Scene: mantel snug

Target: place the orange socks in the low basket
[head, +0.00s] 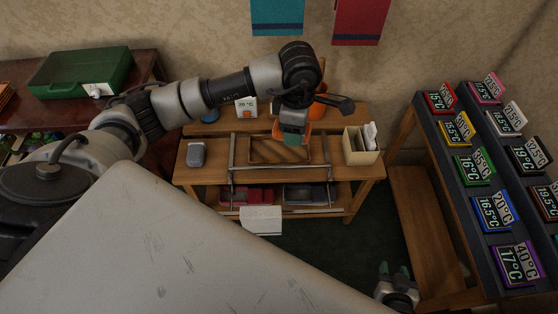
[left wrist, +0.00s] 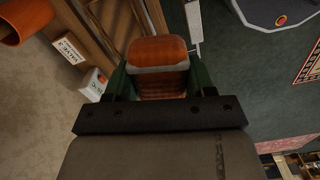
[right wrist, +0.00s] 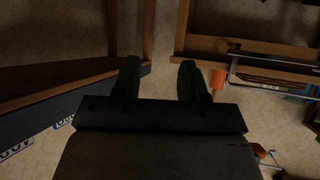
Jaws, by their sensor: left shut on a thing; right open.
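The orange socks (left wrist: 157,50), a rolled bundle with a grey band, sit between the fingers of my left gripper (left wrist: 157,80), which is shut on them. In the head view my left gripper (head: 291,142) is above the wooden table, over a brown wooden tray (head: 258,161); a bit of orange shows beside its fingers. On the table's lower shelf are a red-filled container (head: 260,196) and a dark one (head: 306,195); I cannot tell which is the low basket. My right gripper (head: 394,270) is open and empty, low at the right; its fingers show in the right wrist view (right wrist: 158,78).
A metal frame (head: 232,160) stands around the tray. A cream box (head: 361,147) stands right, a grey object (head: 196,154) left. A white card (head: 261,219) hangs in front of the lower shelf. A rack of temperature signs (head: 482,165) stands right. Green floor (head: 340,245) is clear.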

